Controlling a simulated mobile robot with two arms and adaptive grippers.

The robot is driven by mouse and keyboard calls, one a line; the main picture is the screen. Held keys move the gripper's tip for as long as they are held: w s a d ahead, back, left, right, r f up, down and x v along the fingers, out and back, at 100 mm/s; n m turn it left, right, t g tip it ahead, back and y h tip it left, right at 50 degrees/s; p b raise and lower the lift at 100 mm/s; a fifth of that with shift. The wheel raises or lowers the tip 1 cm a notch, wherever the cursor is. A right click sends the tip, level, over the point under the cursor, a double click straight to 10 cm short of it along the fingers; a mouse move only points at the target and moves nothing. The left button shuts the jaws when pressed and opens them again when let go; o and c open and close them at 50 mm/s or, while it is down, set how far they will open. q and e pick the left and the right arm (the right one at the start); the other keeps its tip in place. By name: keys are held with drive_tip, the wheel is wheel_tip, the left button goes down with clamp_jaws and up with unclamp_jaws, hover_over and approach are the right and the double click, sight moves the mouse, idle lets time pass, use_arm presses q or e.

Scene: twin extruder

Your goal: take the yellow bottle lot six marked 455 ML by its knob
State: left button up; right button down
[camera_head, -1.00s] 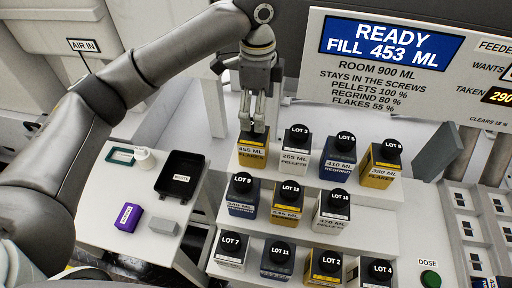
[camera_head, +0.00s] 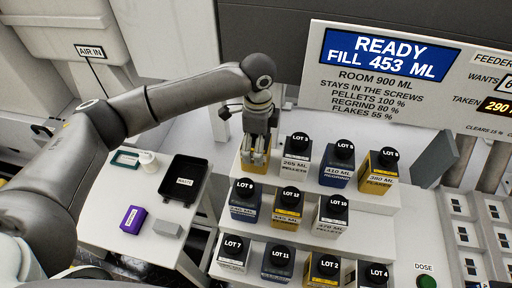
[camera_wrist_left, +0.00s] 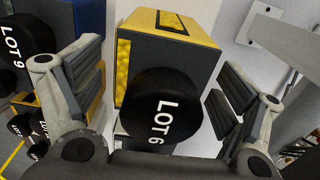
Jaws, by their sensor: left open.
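The yellow bottle lot six (camera_head: 245,167) stands at the left end of the top shelf step, mostly covered by my left gripper in the head view. Its 455 ML label is hidden now. In the left wrist view its black round knob (camera_wrist_left: 160,108) reads LOT 6, with the yellow and dark grey body (camera_wrist_left: 170,45) behind it. My left gripper (camera_head: 258,155) points down over it. In the left wrist view the open fingers (camera_wrist_left: 162,95) stand on either side of the knob, apart from it. My right gripper is not in view.
Lot 3 (camera_head: 297,157) stands just right of lot six, with lots 5 and 8 beyond. Lot 9 (camera_head: 243,200) and others stand on lower steps. A side table at left holds a black tray (camera_head: 182,181) and a purple box (camera_head: 133,219).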

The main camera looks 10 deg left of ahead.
use_arm(q)
drive_tip(key=c, duration=1.3)
drive_tip(key=shift+o, duration=0.2)
